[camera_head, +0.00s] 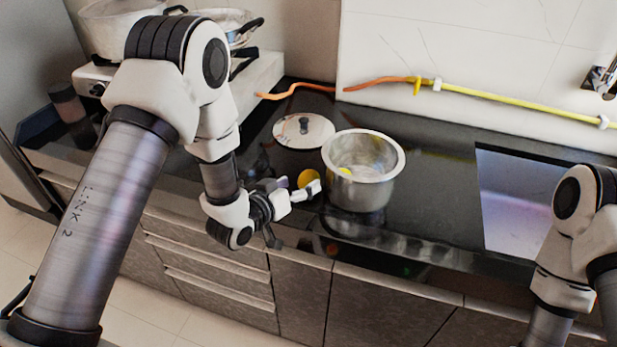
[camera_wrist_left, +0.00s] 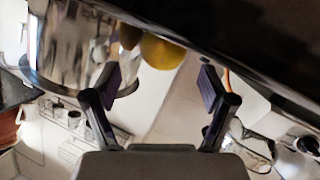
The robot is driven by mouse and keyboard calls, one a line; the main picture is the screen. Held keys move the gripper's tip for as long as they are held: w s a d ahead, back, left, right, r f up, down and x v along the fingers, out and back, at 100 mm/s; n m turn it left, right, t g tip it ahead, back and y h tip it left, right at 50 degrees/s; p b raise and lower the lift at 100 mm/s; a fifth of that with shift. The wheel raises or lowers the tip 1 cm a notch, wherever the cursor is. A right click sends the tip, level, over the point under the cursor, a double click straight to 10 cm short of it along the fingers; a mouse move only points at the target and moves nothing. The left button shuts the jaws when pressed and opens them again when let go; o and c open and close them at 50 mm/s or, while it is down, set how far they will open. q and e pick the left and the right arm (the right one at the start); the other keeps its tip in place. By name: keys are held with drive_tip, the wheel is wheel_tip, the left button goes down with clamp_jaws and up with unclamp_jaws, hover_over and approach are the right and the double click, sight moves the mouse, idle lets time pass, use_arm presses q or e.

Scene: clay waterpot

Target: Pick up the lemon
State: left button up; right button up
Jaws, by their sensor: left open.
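The lemon (camera_head: 308,178) is a small yellow ball on the dark counter, just left of the metal pot. In the left wrist view the lemon (camera_wrist_left: 162,52) shows just beyond the fingertips, between their lines and a little left of the middle. My left gripper (camera_head: 298,188) is low at the counter's front edge, close to the lemon, and partly covers it in the head view. In the wrist view the left gripper (camera_wrist_left: 161,82) is open, with nothing between its purple pads. My right arm shows at the right, but its gripper is out of view.
The shiny pot (camera_head: 362,190) stands close to the lemon; a small yellow patch shows inside its rim. A round lid (camera_head: 304,130) lies behind. A stove (camera_head: 255,90) with pans is at the back left, a sink (camera_head: 515,200) at the right. The counter between pot and sink is clear.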

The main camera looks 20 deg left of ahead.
sight(302, 184)
use_arm(q)
drive_tip(key=x, duration=0.2)
drive_tip(key=shift+w+d+f, duration=0.1)
drive_tip(key=shift+w+f, duration=0.1)
drive_tip(key=shift+f, duration=0.05)
drive_tip(key=shift+w+f, duration=0.25)
drive_tip(key=shift+w, duration=0.05)
drive_tip(key=shift+s+r, duration=0.2)
drive_tip(key=shift+s, duration=0.05)
drive_tip(key=c, duration=1.2)
drive_tip(key=shift+s+r, duration=0.1)
drive_tip(key=shift+c, duration=0.4)
use_arm(e)
drive_tip(key=shift+w, duration=0.1)
drive_tip(key=shift+w+f, duration=0.1)
